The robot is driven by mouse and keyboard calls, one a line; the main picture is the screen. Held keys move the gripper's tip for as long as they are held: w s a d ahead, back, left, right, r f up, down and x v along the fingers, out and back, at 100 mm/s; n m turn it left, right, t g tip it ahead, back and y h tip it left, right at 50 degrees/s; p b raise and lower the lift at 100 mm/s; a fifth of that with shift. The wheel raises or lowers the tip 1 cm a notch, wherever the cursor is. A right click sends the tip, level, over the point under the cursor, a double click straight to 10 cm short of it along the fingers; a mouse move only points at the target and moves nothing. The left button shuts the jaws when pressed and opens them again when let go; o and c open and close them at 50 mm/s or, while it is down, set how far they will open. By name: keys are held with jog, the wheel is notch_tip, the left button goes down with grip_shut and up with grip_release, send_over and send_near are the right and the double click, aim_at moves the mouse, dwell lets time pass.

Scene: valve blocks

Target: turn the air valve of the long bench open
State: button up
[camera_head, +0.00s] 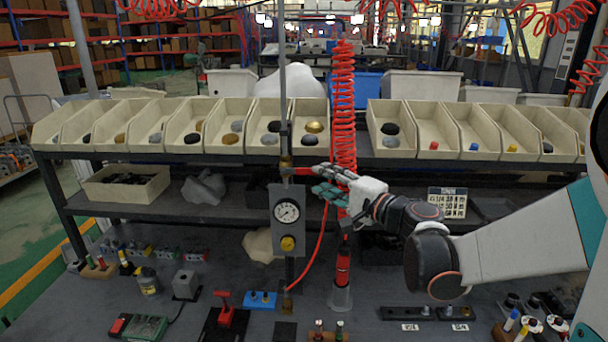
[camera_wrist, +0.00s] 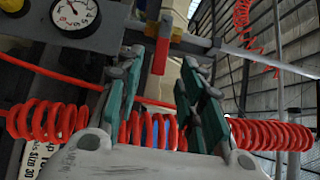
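The air valve sits on the vertical pipe above the gauge box, and its red lever (camera_head: 301,171) points right, across the pipe. In the wrist view the red lever (camera_wrist: 161,53) shows between and just beyond my green-padded fingertips. My gripper (camera_head: 322,182) reaches in from the right, with its fingertips close to the lever's free end. It also shows in the wrist view (camera_wrist: 164,60), open, with a clear gap between the fingers. I cannot tell whether either finger touches the lever.
A red coiled hose (camera_head: 343,90) hangs just right of the pipe, behind my gripper; its coils (camera_wrist: 270,134) cross behind the fingers in the wrist view. Beige bins (camera_head: 235,125) line the upper shelf. The long bench (camera_head: 380,292) holds tools and small blocks.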

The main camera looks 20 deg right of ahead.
aim_at(309, 172)
jog(key=x, duration=0.7)
jog(key=shift+b, duration=0.4)
grip_shut()
